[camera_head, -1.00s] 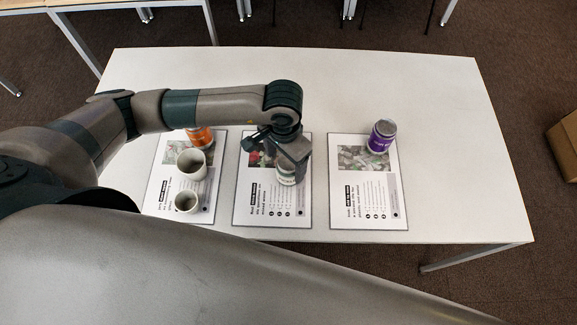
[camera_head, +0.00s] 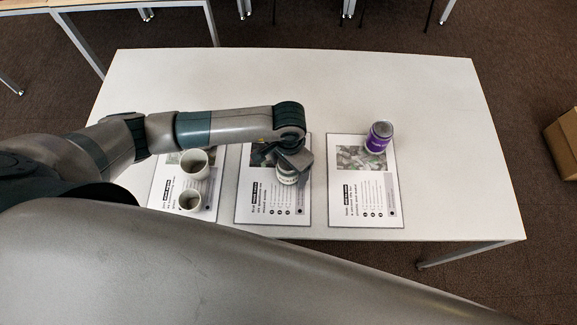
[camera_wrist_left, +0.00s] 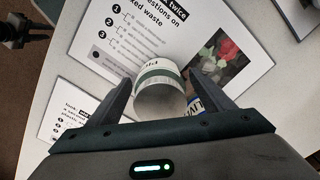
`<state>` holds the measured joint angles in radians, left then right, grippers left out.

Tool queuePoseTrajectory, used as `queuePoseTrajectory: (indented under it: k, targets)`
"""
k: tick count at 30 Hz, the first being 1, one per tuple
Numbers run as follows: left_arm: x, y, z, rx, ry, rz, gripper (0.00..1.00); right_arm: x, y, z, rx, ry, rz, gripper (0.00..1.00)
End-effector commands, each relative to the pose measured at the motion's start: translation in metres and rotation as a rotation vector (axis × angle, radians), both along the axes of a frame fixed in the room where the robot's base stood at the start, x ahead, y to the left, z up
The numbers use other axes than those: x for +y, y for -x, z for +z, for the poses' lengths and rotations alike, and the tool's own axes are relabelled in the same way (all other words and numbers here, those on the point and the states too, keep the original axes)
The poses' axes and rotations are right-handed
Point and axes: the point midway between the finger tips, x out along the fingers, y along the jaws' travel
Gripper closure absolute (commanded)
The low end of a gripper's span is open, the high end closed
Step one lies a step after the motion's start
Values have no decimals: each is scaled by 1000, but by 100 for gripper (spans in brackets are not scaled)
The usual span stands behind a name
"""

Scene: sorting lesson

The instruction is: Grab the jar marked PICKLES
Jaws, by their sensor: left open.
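A white jar with a dark green band (camera_head: 287,178) stands on the middle printed sheet. In the left wrist view the white jar (camera_wrist_left: 158,92) shows between the two fingers; its lettering is only partly in view and I cannot read a full word. My left gripper (camera_head: 293,161) is open, above and around this jar, and hides much of it in the head view. A purple jar (camera_head: 379,138) with a grey lid stands on the right sheet; its lettering is too small to read.
Two pale cups, a larger (camera_head: 194,163) and a smaller (camera_head: 190,199), stand on the left sheet. In the wrist view a blue-labelled thing (camera_wrist_left: 194,104) sits close beside the white jar, partly hidden by a finger. The white table (camera_head: 440,100) is clear at the back and right.

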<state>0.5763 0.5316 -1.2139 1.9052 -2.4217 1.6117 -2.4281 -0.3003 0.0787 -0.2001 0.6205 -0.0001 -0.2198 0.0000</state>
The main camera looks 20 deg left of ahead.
Motion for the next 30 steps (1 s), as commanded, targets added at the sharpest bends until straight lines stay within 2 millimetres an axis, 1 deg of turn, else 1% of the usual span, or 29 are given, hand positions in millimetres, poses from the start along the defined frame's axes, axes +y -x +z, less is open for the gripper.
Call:
queuePoseTrajectory:
  k: [3,5,6,8,9,17,22,26,30]
  targets:
    - [0,0,0,0,0,0,26,0,0,0,0,0,0,69]
    - [0,0,0,0,0,0,40,-1,0,0,0,1,0,69]
    - [0,0,0,0,0,0,50,-1,0,0,0,1,0,69]
    - [0,0,0,0,0,0,64,-1,0,0,1,1,1,69]
    - [0,0,0,0,0,0,73,-1,0,0,1,1,1,69]
    - [0,0,1,-1,0,0,74,-2,0,0,1,2,1,69]
    - [0,-1,4,-2,1,0,74,-2,0,-3,1,2,1,69]
    - [0,-2,14,-4,2,-1,74,-2,0,-9,1,2,1,69]
    - [0,-2,30,-4,2,-2,74,-2,0,-20,1,2,1,69]
